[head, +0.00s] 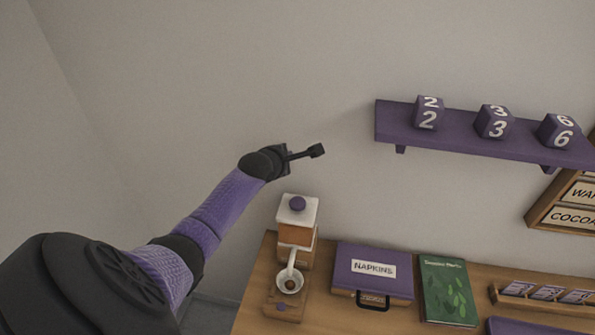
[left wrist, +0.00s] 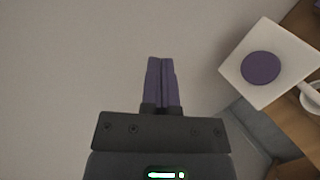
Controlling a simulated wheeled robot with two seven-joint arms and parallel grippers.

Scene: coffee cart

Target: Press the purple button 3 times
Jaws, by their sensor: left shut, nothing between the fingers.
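The round purple button (head: 297,203) sits on the white top of a wooden dispenser (head: 297,236) at the counter's left end. In the left wrist view, the purple button (left wrist: 261,68) shows at the upper right on its white square top (left wrist: 231,68). My left gripper (head: 317,151) is shut and empty, above the dispenser and apart from the button. Its closed purple fingers (left wrist: 161,82) show in the left wrist view, to the left of the button. My right gripper is in neither view.
A purple napkins box (head: 345,285), a green book (head: 448,290) and a card rack (head: 545,304) lie to the right on the wooden counter. A purple shelf (head: 455,141) with numbered cubes is on the wall at upper right. A small white cup (head: 290,284) stands at the dispenser's front.

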